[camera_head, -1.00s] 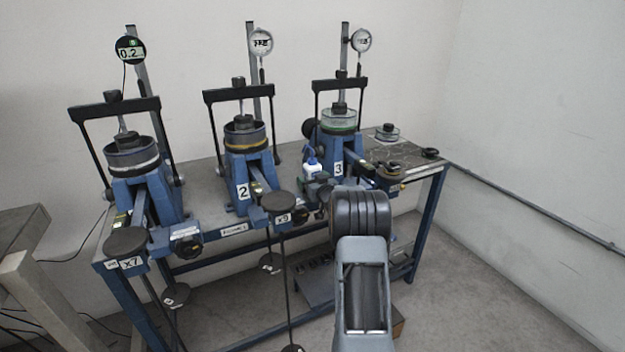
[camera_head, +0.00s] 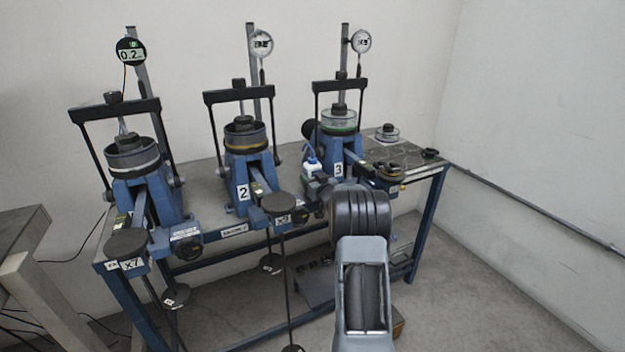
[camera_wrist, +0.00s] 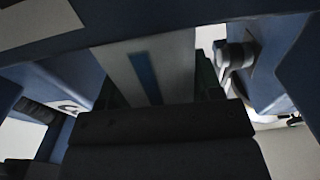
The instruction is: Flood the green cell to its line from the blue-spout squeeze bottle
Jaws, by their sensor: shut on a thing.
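The green cell (camera_head: 338,122) is a clear round cup with a green band, on the blue frame marked 3. Its liquid level and line are too small to tell. The squeeze bottle (camera_head: 311,171), white with a blue cap and thin blue spout, is upright in front and left of frame 3, lower than the cell. My gripper (camera_head: 318,188) is at the bottle's lower part, shut on it, largely hidden behind my dark wrist. In the wrist view, my dark jaws (camera_wrist: 160,125) fill the lower middle.
Frame 2 (camera_head: 243,165) and the left frame (camera_head: 140,190) stand along the bench, with hanging weights in front. Dial gauges stand above. A small clear dish (camera_head: 387,133) and dark rings lie on the bench's right end. Blue frame parts crowd the wrist view.

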